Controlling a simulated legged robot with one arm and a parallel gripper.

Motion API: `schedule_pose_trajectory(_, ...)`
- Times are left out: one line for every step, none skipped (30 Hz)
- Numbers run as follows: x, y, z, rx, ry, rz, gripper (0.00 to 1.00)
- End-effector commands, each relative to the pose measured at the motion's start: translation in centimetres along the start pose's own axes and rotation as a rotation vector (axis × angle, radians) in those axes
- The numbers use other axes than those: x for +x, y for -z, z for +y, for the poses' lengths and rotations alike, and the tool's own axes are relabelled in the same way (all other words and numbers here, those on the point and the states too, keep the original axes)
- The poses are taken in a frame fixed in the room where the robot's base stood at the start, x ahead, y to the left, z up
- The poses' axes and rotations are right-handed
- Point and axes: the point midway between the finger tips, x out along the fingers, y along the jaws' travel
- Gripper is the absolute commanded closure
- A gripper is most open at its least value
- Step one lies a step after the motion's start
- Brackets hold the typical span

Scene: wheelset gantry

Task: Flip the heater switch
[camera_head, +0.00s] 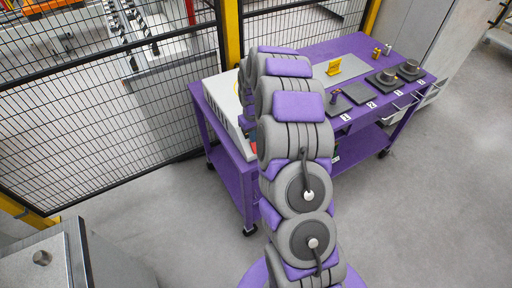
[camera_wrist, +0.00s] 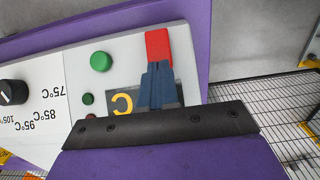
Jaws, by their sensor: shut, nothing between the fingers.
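The heater switch appears to be the red block (camera_wrist: 158,46) on the light grey control panel (camera_wrist: 135,58) in the wrist view. My gripper (camera_wrist: 157,68) is shut and empty, its blue-grey fingertips at the lower edge of the red block. I cannot tell whether they touch it. In the head view the panel box (camera_head: 222,95) stands at the left end of the purple table, and my arm hides the gripper and the switch.
The panel also has a large green button (camera_wrist: 101,62), a small green light (camera_wrist: 88,99) and a black knob (camera_wrist: 12,92) with temperature marks. The purple table (camera_head: 325,48) holds a yellow bracket (camera_head: 333,67) and dark plates. Mesh fencing (camera_head: 100,100) stands behind. The floor at right is clear.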

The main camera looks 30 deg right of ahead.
Motion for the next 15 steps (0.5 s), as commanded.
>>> schedule_pose_trajectory(0.2,-0.1,0.0,0.000,0.001,-0.003,1.00)
schedule_pose_trajectory(0.2,-0.1,0.0,0.000,0.001,-0.004,1.00)
schedule_pose_trajectory(0.3,-0.1,0.0,0.000,0.001,-0.004,1.00)
schedule_pose_trajectory(0.3,-0.1,0.0,0.000,0.001,-0.004,1.00)
schedule_pose_trajectory(0.3,-0.1,0.0,0.000,0.001,-0.005,1.00)
schedule_pose_trajectory(0.3,-0.1,0.0,0.000,0.001,-0.005,1.00)
schedule_pose_trajectory(0.3,-0.1,0.0,0.000,0.001,-0.005,1.00)
schedule_pose_trajectory(0.2,-0.1,0.0,0.000,0.001,-0.006,1.00)
schedule_pose_trajectory(0.1,-0.1,0.0,0.000,0.001,-0.006,1.00)
schedule_pose_trajectory(-0.1,-0.1,0.0,0.000,0.001,-0.005,1.00)
schedule_pose_trajectory(-0.3,-0.1,0.0,0.000,0.001,-0.005,1.00)
schedule_pose_trajectory(-0.6,-0.1,0.0,0.000,0.001,-0.004,1.00)
schedule_pose_trajectory(-0.8,-0.1,0.0,0.000,0.001,-0.003,1.00)
schedule_pose_trajectory(-1.1,-0.1,0.0,0.000,0.001,-0.003,1.00)
schedule_pose_trajectory(-1.4,-0.1,0.0,0.000,0.000,-0.002,1.00)
